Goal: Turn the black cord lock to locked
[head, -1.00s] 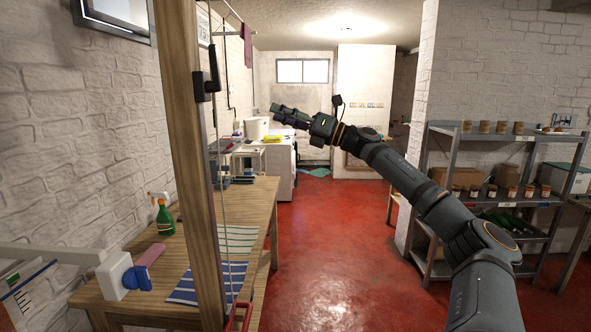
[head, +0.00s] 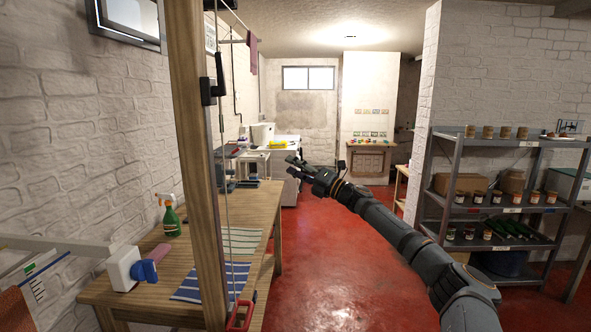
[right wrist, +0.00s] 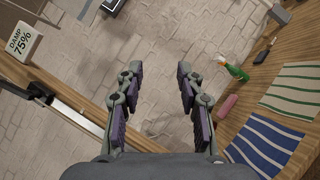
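The black cord lock (head: 213,83) is mounted on the upright wooden post (head: 188,150) in the head view, with a handle-like upper part pointing up. A thin cord (head: 223,160) hangs below it along the post. A small black fitting (right wrist: 38,92) on the post in the right wrist view appears to be the same lock. My right gripper (head: 292,164) is to the right of the post and lower than the lock, touching nothing. In the right wrist view its fingers (right wrist: 158,80) are spread with nothing between them. My left gripper is not in view.
A wooden table (head: 130,297) stands behind the post with a green spray bottle (head: 170,217) and striped cloths (head: 205,278). Metal shelves (head: 490,209) with jars stand right. Red floor (head: 330,270) between is clear.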

